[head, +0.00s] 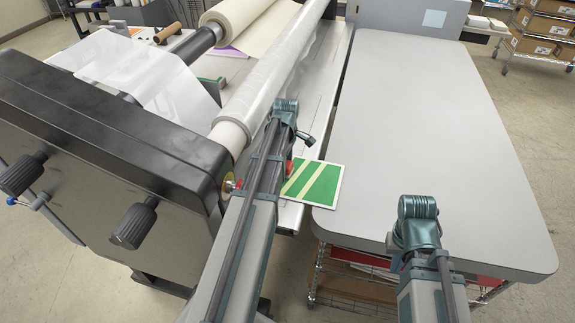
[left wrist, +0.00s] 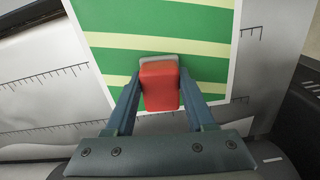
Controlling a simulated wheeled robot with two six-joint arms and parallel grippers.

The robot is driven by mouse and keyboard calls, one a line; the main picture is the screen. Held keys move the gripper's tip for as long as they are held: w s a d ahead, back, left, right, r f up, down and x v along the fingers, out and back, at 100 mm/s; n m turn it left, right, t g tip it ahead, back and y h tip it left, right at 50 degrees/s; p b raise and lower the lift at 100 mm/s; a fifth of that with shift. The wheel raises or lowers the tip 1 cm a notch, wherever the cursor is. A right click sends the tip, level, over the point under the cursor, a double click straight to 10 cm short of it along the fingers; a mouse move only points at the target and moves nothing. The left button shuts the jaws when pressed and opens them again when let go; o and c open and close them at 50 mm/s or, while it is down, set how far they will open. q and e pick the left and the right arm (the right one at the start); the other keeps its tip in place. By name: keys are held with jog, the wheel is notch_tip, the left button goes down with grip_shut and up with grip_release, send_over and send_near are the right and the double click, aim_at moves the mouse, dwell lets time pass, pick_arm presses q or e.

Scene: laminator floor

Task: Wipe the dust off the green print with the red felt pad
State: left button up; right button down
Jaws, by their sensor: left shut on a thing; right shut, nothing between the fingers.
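The green print (head: 322,185), with pale yellow-green stripes and a white border, lies flat on the laminator's bed near its front end. In the left wrist view the print (left wrist: 205,20) fills the top middle. My left gripper (head: 288,167) is shut on the red felt pad (left wrist: 160,88), which has a pale grey edge at its far end. The pad is over the print's near part; whether it touches I cannot tell. Dust cannot be made out. My right gripper (head: 395,245) is shut and empty, mostly hidden by its arm, over the grey table's front left part.
A wide grey table (head: 440,130) on the right is bare, with a narrow gap to the laminator bed. A film-covered roller (head: 270,80) crosses behind the print. The black laminator housing (head: 110,120) with knobs stands left. Shelves with boxes (head: 545,30) are at the back right.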

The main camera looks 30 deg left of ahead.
pick_arm(q)
jog(key=shift+w+r+p, duration=0.1)
jog(key=shift+r+p, duration=0.45)
jog(key=shift+r, duration=0.05)
notch_tip(320, 180, up, 5)
jog(key=p, duration=0.4)
jog(key=shift+f+p, duration=0.1)
jog(key=shift+p, duration=0.3)
notch_tip(320, 180, up, 3)
jog(key=p, duration=0.3)
jog(key=shift+f, duration=0.1)
